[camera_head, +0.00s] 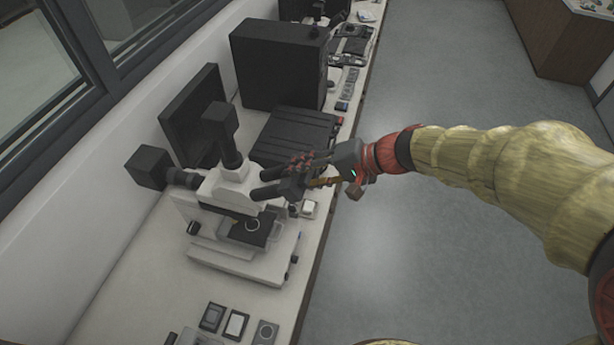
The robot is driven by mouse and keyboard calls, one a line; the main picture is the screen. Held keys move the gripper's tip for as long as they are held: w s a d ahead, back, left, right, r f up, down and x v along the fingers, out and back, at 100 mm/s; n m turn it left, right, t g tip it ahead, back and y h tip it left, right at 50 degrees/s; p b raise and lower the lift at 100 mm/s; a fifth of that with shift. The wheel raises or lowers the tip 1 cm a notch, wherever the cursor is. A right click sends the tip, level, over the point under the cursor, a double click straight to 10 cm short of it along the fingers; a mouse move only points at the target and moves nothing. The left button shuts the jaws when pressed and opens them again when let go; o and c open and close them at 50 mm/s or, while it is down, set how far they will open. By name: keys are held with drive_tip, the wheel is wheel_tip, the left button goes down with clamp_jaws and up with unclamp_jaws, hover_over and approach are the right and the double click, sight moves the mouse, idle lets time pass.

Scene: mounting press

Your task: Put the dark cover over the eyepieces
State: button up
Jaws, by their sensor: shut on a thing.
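A white microscope (222,190) with dark fittings stands on the bench in the head view. Its dark eyepieces (268,191) point right, towards my gripper. My gripper (305,175) reaches in from the right at eyepiece height. It is shut on a small dark piece, which looks like the dark cover (292,188), right at the outer end of the eyepieces. The fingers partly hide the cover. I cannot tell whether it is around the eyepieces, touching them or just in front of them.
A flat black case (295,134) lies just behind my gripper, with a large black box (280,65) and a dark monitor (192,110) beyond. Small flat pieces (236,325) lie at the bench front. The floor (440,240) to the right is clear.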

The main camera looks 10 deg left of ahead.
drive_tip(key=shift+a+f+b, duration=0.35)
drive_tip(key=shift+a+b, duration=0.15)
drive_tip(key=shift+b, duration=0.15)
idle(0.3)
drive_tip(key=o, duration=1.2)
drive_tip(key=shift+d, duration=0.1)
drive_tip(key=v, duration=1.2)
